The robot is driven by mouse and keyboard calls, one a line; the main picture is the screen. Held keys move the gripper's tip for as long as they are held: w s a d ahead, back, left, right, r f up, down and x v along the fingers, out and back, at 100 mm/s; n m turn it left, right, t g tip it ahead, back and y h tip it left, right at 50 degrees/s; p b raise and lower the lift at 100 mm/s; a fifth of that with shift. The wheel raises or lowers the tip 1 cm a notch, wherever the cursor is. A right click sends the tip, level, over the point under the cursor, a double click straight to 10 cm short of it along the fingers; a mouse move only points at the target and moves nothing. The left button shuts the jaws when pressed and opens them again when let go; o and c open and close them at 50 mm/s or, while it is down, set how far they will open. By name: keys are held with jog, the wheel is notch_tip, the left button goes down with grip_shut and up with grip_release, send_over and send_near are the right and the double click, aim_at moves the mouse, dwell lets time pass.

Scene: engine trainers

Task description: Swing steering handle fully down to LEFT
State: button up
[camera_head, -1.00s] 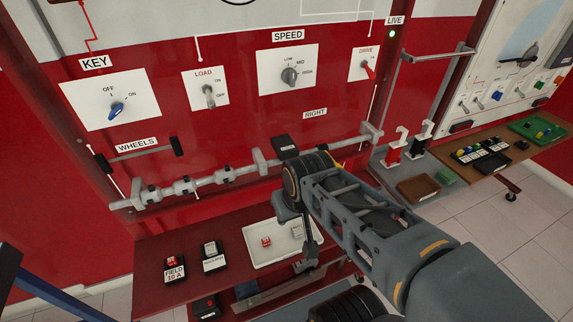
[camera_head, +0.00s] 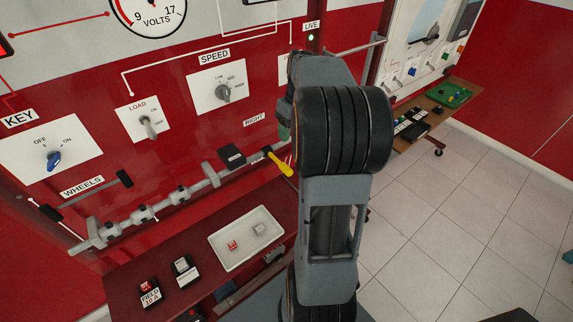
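A yellow-gripped handle (camera_head: 279,164) sticks out to the right of a black block (camera_head: 232,155), just below the RIGHT label (camera_head: 254,118) on the red panel. It slopes down to the right and may be the steering handle, but no steering label is readable. My arm stands across the right of the handle. My gripper's fingertips are hidden behind the arm, so I cannot tell whether they touch anything.
A grey shaft (camera_head: 158,208) runs along the panel's lower front, below a black-ended bar by the WHEELS label (camera_head: 82,187). A white tray (camera_head: 226,266) with small blocks lies on the red shelf. Tiled floor (camera_head: 450,215) is open at right.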

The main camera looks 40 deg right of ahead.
aim_at(287, 167)
jog(key=f, duration=0.4)
jog(key=a+f+p, duration=0.1)
jog(key=f, duration=0.4)
jog(key=a+f, duration=0.1)
jog(key=f, duration=0.3)
jog(key=shift+f, duration=0.2)
jog(key=shift+c, duration=0.3)
grip_shut()
